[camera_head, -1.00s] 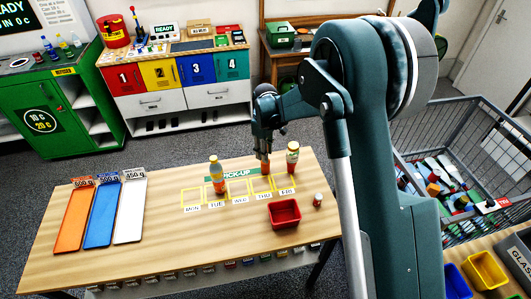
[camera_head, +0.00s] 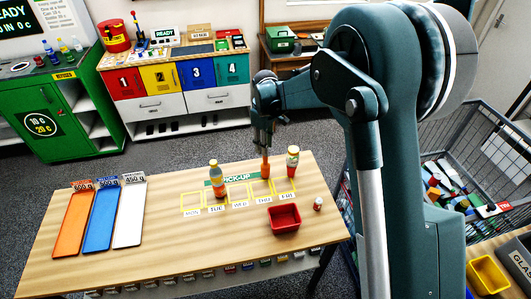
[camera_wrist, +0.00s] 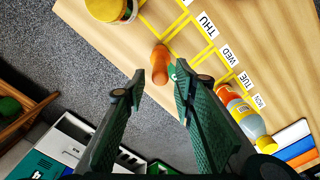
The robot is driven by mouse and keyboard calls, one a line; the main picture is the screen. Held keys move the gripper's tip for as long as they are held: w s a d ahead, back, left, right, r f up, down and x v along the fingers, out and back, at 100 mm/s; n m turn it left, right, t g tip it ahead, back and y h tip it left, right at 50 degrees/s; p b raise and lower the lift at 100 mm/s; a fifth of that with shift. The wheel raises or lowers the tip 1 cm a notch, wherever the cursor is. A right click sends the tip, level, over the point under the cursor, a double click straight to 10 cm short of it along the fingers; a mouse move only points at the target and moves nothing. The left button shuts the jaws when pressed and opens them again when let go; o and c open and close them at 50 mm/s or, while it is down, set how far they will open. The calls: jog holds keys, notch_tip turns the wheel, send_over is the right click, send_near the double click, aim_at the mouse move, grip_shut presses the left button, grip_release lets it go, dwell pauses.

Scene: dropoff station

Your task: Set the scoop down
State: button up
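No scoop can be made out in either view. My gripper (camera_head: 264,148) is above the back edge of the wooden table (camera_head: 160,240), pointing down. In the wrist view its two fingers (camera_wrist: 159,80) are apart with nothing gripped. An orange-brown bottle (camera_head: 266,168) stands upright on the table at the THU square, just below the fingertips. In the wrist view this bottle (camera_wrist: 160,65) shows in the gap beyond the fingertips.
An orange-and-yellow bottle (camera_head: 215,178) stands at TUE and another bottle (camera_head: 292,162) at FRI. A red bin (camera_head: 284,218) and a small bottle (camera_head: 318,204) are nearer the front. Orange, blue and white trays (camera_head: 100,215) lie at left. The middle table is clear.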

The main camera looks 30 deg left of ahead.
jog(key=shift+r, duration=2.75)
jog(key=shift+w+d+r, duration=0.15)
jog(key=shift+d+r, duration=0.2)
jog(key=shift+d, duration=0.1)
jog(key=d+r+m+t, duration=0.1)
jog(key=d+r+m, duration=0.35)
jog(key=d, duration=0.75)
jog(key=s+d+r+m+t+y, duration=0.1)
jog(key=d+r, duration=0.7)
jog(key=d, duration=0.4)
jog(key=d+r+m+t, duration=0.1)
jog(key=d+r+m, duration=0.2)
jog(key=d+r, duration=0.7)
jog(key=s+d+f+m+t, duration=0.15)
jog(key=s+d, duration=0.35)
jog(key=d, duration=0.5)
jog(key=s+d+r+m, duration=0.1)
jog(key=s+d+m, duration=0.3)
jog(key=d, duration=0.6)
jog(key=s+d+f+m+t+h, duration=0.1)
jog(key=s+d+f+m, duration=0.3)
jog(key=s+d, duration=0.8)
jog(key=shift+s+f+t, duration=0.6)
jog(key=shift+s+t, duration=0.25)
